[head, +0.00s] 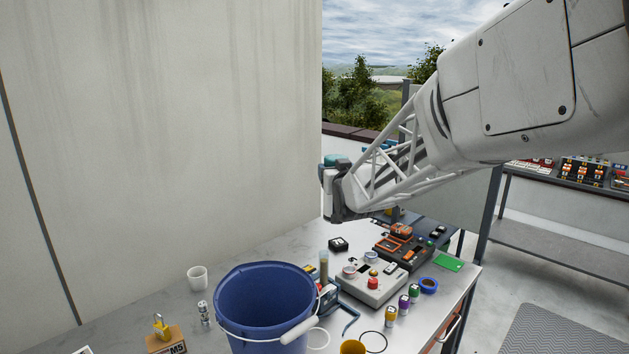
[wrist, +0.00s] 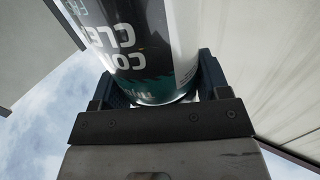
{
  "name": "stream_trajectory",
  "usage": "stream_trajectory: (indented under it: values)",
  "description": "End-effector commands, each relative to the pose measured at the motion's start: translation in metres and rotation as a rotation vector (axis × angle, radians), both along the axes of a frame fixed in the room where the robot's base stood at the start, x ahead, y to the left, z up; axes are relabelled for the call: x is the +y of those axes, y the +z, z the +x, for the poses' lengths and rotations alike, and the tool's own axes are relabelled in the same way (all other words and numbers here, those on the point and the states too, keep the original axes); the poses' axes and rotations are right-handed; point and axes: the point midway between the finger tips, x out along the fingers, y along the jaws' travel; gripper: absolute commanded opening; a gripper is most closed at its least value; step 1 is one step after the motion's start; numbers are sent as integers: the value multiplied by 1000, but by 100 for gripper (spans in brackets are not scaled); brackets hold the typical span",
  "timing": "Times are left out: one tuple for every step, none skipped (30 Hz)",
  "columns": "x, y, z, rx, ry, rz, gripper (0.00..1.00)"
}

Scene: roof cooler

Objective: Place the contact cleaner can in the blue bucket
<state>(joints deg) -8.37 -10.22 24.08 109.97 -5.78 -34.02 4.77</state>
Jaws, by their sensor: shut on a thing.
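The contact cleaner can (wrist: 155,45) fills the upper middle of the wrist view, white, dark and teal with partly cut-off lettering. My gripper (wrist: 155,92) is shut on it, with a blue-grey finger on each side. In the head view my gripper (head: 338,190) is raised above the table, to the right of and above the blue bucket. The can's teal and dark end shows there at the gripper, and the rest of the can is hidden. The blue bucket (head: 262,325) stands at the front of the table, open at the top, its white-gripped handle hanging over its front.
A white mug (head: 197,278) and a small cylinder (head: 205,313) stand left of the bucket. A yellow padlock (head: 161,325) sits on a box at front left. Control boxes (head: 372,284), small coloured bottles (head: 403,303) and blue tape (head: 429,285) crowd the right. A pale wall rises behind.

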Motion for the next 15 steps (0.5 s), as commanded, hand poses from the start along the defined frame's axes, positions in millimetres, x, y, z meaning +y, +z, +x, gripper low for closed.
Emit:
stream_trajectory:
  values:
    - [-14,-15,10,4,-21,-1,31]
    - [-22,-23,16,6,-32,0,31]
    - [-31,-34,22,5,-46,0,31]
    - [-37,-42,27,5,-56,1,31]
    - [-44,-51,32,6,-66,1,31]
    - [-53,-63,37,5,-79,0,31]
    - [-58,-72,41,5,-88,0,31]
    - [-64,-81,45,5,-97,-1,31]
    - [-72,-93,50,5,-110,0,31]
    - [-78,-102,52,5,-120,1,31]
    - [-83,-111,55,6,-128,1,31]
    - [-89,-121,59,4,-139,0,31]
    - [-94,-128,61,4,-147,-1,31]
    - [-99,-136,63,4,-155,-1,31]
    - [-104,-145,65,3,-164,0,31]
